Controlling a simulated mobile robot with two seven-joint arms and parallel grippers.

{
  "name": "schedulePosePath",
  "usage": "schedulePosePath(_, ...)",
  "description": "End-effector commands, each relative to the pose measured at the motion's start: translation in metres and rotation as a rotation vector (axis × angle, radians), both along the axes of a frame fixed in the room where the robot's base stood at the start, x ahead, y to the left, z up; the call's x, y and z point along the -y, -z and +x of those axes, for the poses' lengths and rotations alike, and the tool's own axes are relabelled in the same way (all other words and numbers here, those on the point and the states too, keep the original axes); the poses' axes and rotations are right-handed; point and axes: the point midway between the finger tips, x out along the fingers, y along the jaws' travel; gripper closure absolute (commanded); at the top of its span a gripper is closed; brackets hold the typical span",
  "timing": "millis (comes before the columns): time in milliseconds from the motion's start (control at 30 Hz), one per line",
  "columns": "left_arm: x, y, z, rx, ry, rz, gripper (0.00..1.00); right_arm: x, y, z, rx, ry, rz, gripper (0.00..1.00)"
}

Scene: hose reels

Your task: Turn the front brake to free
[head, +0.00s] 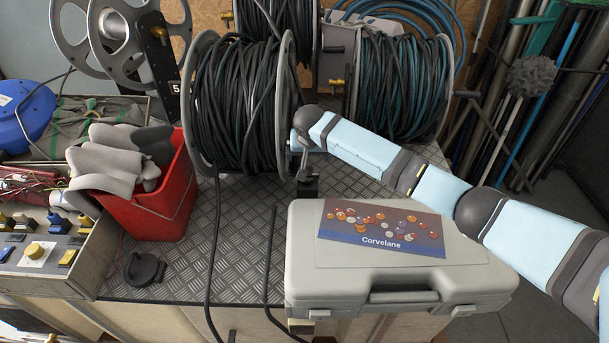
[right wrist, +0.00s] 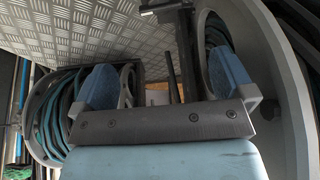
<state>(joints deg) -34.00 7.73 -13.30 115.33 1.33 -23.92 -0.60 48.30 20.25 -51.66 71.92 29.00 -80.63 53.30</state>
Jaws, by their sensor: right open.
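The front reel (head: 245,100), wound with black hose, stands on the tread-plate bench top. My right gripper (head: 300,152) is at the lower right rim of this reel, beside a dark upright post (head: 307,186). In the right wrist view, my right gripper (right wrist: 165,82) is open, its two blue-padded fingers apart. A thin dark rod (right wrist: 170,76) shows between the fingers, beside a thicker dark post (right wrist: 186,50). I cannot tell whether the rod is the front brake's handle, and the brake's setting is not readable. My left gripper is not in view.
A grey case (head: 400,270) labelled Corvelane lies below my right arm. A red bin (head: 165,205) with grey gloves stands left of the reel. A reel of teal and black hose (head: 400,90) stands behind my arm. Bare tread plate (head: 240,235) lies in front of the reel.

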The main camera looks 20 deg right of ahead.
Motion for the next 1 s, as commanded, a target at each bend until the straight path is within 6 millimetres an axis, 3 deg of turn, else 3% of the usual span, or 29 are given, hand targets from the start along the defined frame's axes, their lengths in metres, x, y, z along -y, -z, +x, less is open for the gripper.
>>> schedulePosePath(100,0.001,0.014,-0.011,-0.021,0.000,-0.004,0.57,0.000,0.010,0.001,0.000,0.000,0.000,0.00)
schedulePosePath(267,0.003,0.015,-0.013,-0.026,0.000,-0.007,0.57,0.002,0.021,0.005,-0.001,0.001,0.000,0.00)
schedulePosePath(700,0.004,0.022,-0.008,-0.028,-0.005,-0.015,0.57,0.011,0.105,0.038,-0.002,0.003,0.000,0.00)
schedulePosePath(1000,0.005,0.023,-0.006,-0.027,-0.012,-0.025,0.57,0.014,0.133,0.050,0.000,0.001,-0.001,0.00)
